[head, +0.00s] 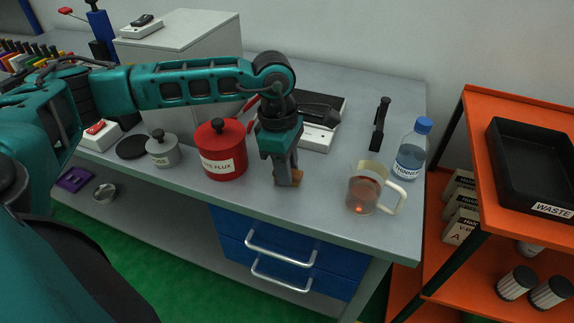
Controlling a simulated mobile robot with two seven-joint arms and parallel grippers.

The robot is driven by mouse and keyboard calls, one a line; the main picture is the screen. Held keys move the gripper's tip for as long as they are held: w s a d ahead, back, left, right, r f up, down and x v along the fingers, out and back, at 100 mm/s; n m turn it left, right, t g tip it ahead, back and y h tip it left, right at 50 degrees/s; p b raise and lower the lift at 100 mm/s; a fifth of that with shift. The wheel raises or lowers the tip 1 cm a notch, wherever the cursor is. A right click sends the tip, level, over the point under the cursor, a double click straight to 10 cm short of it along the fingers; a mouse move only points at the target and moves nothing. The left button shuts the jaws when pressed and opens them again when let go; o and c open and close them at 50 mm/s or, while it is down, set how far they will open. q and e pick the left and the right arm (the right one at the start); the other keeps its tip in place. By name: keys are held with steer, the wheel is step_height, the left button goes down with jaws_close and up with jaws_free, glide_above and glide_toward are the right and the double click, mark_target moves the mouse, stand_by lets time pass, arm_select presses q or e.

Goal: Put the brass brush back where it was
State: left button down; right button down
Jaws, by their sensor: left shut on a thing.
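My left gripper (288,181) points down over the front part of the grey bench (250,197), just right of the red flux pot. It is shut on a small brown piece (297,177), which looks like part of the brass brush. Most of it is hidden by the fingers. Its lower end is close to the bench top; I cannot tell whether it touches. My right gripper is not in view.
A red flux pot (222,155) and a grey lidded pot (161,152) stand left of the gripper. A glass mug (362,190) of reddish liquid, a bottle (411,152) and an upright black tool (380,128) stand right. A white-and-black device (318,137) lies behind. The orange shelf (510,113) holds a black waste tray (500,166).

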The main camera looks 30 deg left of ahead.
arm_select(q)
steer(key=c, duration=1.4)
jaws_free()
steer(key=shift+f, duration=0.15)
steer(key=o, duration=0.5)
steer(key=shift+r, duration=0.3)
step_height(320, 180, up, 12)
steer(key=a, duration=0.1)
steer(key=shift+s+a, duration=0.15)
steer(key=shift+a, duration=0.05)
steer(key=shift+f, duration=0.15)
